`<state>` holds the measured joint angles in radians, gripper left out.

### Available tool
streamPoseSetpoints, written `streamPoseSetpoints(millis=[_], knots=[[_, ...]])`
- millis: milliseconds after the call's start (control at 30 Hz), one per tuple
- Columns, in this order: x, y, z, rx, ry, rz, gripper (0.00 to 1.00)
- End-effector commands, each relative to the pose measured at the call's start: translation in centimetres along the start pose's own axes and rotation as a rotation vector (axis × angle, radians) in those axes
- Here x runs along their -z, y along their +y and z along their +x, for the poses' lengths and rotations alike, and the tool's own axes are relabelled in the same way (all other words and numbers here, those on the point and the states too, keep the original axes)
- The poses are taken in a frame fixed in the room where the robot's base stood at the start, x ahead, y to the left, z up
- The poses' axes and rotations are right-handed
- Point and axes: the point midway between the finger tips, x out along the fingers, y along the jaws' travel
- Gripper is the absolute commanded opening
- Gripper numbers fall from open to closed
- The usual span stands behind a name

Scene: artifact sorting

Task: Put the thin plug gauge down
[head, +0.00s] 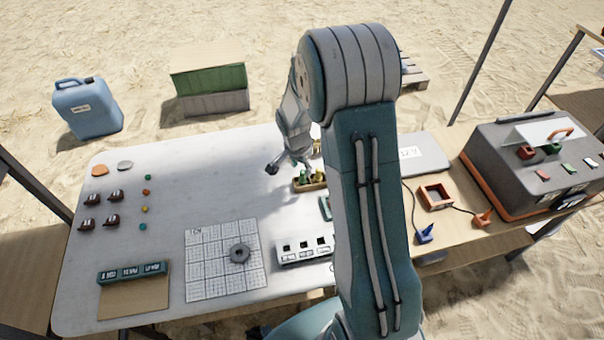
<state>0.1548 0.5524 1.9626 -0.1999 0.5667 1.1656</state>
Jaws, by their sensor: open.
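My gripper (289,168) is open above the far middle of the white table (165,185). One dark fingertip points left and the other side of the gripper is by a small wooden tray (309,187). Several small yellow-green pieces stand in or at this tray, partly hidden by my gripper and arm. The thin plug gauge may be one of them, but they are too small and covered to tell. I cannot tell whether my gripper touches any of them.
A gridded sheet (205,280) carries a dark ring (240,253). A white slotted block (303,249) is right of it. A green labelled block (131,273) lies front left, with brown pieces and coloured dots behind. A grey case (500,160) stands right. The table's middle left is clear.

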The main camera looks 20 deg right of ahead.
Motion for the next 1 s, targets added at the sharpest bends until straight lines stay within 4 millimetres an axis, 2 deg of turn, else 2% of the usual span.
streamPoseSetpoints(millis=[33,233,567,767,1000], knots=[[0.0,-0.1,-1.3,0.004,0.003,-0.001,0.57],[0.0,-0.1,-5.2,0.003,0.002,-0.001,0.57],[-0.2,0.1,-8.4,0.008,0.003,-0.018,0.57],[-1.6,1.5,-13.0,0.061,0.026,-0.147,0.57],[-4.0,4.1,-18.5,0.13,0.065,-0.34,0.57]])
